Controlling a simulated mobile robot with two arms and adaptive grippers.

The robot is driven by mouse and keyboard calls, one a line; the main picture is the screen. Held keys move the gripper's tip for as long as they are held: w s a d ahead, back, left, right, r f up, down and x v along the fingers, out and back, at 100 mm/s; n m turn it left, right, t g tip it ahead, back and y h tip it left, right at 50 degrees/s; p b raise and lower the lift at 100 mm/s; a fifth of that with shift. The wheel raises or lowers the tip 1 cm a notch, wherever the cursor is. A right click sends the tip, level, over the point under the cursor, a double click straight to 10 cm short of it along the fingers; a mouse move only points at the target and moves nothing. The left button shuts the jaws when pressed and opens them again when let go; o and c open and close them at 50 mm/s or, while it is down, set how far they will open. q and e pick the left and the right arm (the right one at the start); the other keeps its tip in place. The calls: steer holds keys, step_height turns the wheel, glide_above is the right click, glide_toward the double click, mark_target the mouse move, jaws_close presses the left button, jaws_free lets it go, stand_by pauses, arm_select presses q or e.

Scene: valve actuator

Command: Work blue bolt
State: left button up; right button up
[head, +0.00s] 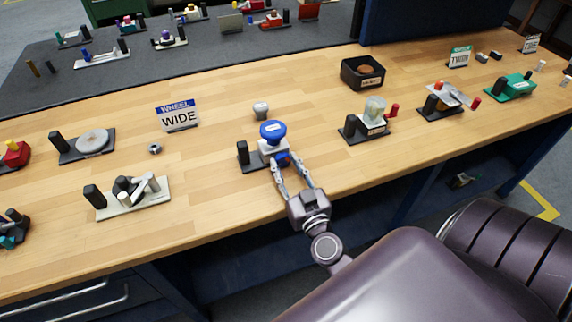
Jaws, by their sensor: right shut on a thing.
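A small valve device (254,168) stands on the wooden bench near the middle of the head view. It has a dark base with a black upright post, a pale body and a blue round cap on top. My left gripper is not in view.
A grey-white fixture (150,203) and a disc fixture (92,142) stand to the left, with a "WIDE" sign (180,118) behind. A clear-domed fixture (374,113) and a black bin (350,79) stand to the right. Bare wood lies between them.

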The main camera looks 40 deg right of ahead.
steer(key=shift+m, duration=0.4)
steer(key=shift+m+p, duration=0.45)
steer(key=shift+m, duration=0.65)
steer(key=o, duration=1.2)
steer(key=shift+c, duration=0.2)
steer(key=shift+s, duration=0.1)
steer(key=v, duration=1.1)
steer(key=shift+s, duration=0.4)
steer(key=shift+f, duration=0.1)
